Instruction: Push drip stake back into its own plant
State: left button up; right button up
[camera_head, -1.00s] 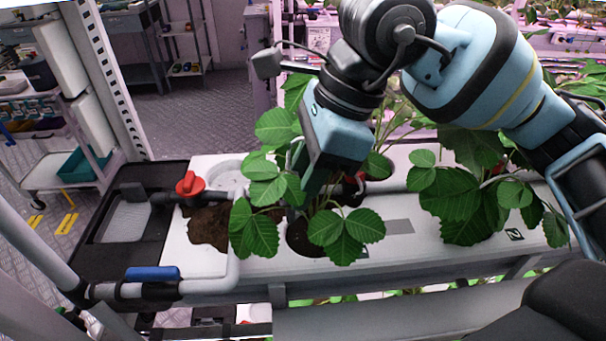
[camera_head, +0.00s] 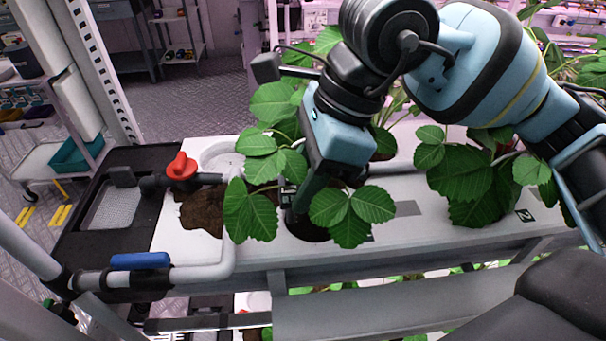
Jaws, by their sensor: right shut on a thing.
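My right gripper (camera_head: 303,203) points down among the leaves of the nearest strawberry plant (camera_head: 350,207), low over the dark planting hole (camera_head: 308,231) in the white gutter (camera_head: 400,240). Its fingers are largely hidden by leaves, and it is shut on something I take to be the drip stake. The stake itself cannot be made out. How deep its tip sits in the hole is hidden. My left gripper is out of the view.
A red valve (camera_head: 181,168) and a blue-handled valve (camera_head: 140,261) sit on the pipework at the left. Spilled brown soil (camera_head: 203,212) lies on the gutter beside the plant. A second plant (camera_head: 467,185) stands to the right. A black tray (camera_head: 105,215) fills the left end.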

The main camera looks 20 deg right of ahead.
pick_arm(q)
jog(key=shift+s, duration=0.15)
pick_arm(e)
jog(key=shift+s+d, duration=0.1)
jog(key=shift+d, duration=0.3)
dwell(0.4)
